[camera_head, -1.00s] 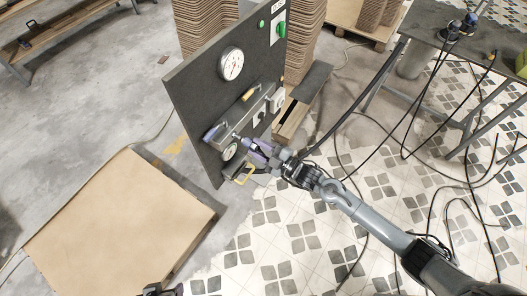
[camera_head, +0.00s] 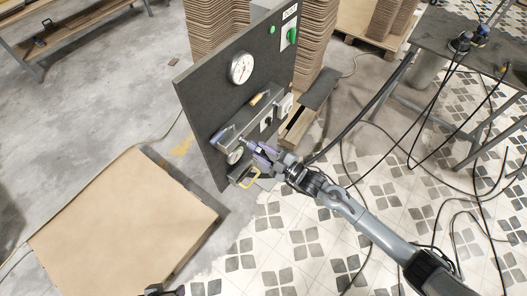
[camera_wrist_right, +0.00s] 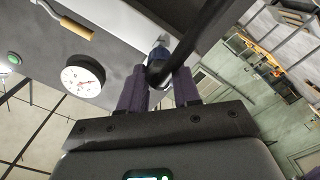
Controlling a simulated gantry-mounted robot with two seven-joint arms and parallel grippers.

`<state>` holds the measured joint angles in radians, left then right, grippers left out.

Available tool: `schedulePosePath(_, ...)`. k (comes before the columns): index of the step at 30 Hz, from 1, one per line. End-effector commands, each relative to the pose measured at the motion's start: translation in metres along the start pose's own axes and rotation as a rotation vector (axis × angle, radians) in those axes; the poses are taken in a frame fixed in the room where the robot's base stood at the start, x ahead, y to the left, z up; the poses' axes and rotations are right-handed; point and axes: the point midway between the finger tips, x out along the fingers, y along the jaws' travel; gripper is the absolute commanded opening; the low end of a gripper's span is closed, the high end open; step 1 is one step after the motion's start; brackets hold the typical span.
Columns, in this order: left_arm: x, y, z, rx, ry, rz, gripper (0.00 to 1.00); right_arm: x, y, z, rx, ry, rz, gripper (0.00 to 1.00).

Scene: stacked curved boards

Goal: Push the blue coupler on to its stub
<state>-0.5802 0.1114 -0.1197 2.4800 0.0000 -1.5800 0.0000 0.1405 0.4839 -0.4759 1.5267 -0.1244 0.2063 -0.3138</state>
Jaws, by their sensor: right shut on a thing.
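My right gripper (camera_head: 257,153) is at the front of the dark upright panel (camera_head: 205,105), beside the grey bracket. In the right wrist view, its purple fingers (camera_wrist_right: 159,88) are shut on a dark coupler piece with a blue collar (camera_wrist_right: 158,48). The collar points up toward the grey bracket face (camera_wrist_right: 120,42). The stub is hidden behind the collar and fingers, so I cannot tell how far the coupler sits on it. A small part of my left gripper (camera_head: 160,291) shows at the bottom edge; its fingers are not clear.
A yellow handle (camera_head: 250,181) juts out below the gripper. A black hose (camera_wrist_right: 205,35) crosses close above the fingers. A cardboard-topped pallet (camera_head: 120,215) stands left; tiled floor is open in front.

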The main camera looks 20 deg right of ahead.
Motion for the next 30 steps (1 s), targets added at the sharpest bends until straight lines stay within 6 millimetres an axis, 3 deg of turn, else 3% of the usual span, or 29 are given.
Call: schedulePosePath(30, 0.007, -0.002, 0.003, 0.009, -0.001, -0.006, 0.62, 0.014, 0.0, 0.001, 0.0, 0.0, 0.001, 0.0)
